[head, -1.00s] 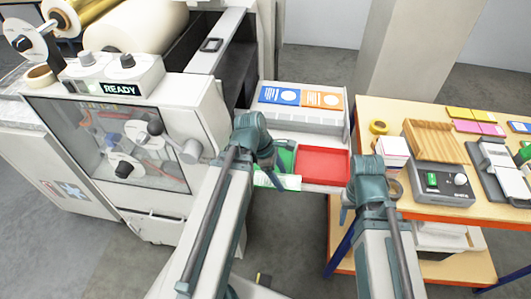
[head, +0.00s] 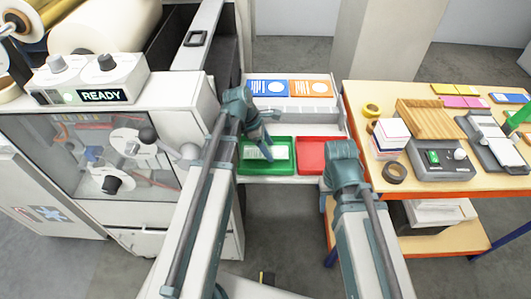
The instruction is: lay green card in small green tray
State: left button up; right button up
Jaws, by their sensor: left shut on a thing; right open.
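The small green tray (head: 282,170) stands on the output shelf beside the red tray (head: 310,168). A pale card with green edges (head: 274,153) is over the green tray's floor. My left gripper (head: 265,152) is shut on this card from above. I cannot tell whether the card touches the tray floor. My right gripper (head: 343,152) is near the right edge of the red tray, empty as far as I can see; its fingertips are mostly hidden by its own body.
Blue and orange cards (head: 290,88) lie on the shelf behind the trays. A laminating machine (head: 120,165) stands at the left. At the right, a bench (head: 440,188) holds tape rolls, a card stack (head: 389,136), a wooden tray (head: 425,118) and a grey device (head: 440,160).

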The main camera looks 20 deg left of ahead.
pick_arm(q)
jog(key=shift+f+b, duration=0.35)
jog(key=shift+f, duration=0.5)
jog(key=shift+r, duration=0.1)
pick_arm(e)
jog(key=shift+a+f, duration=0.3)
jog(key=shift+f, duration=0.4)
pick_arm(q)
jog(key=shift+f, duration=0.2)
jog(key=o, duration=1.3)
jog(key=shift+c, duration=0.2)
pick_arm(e)
jog(key=shift+f, duration=0.15)
pick_arm(q)
jog(key=shift+r, duration=0.2)
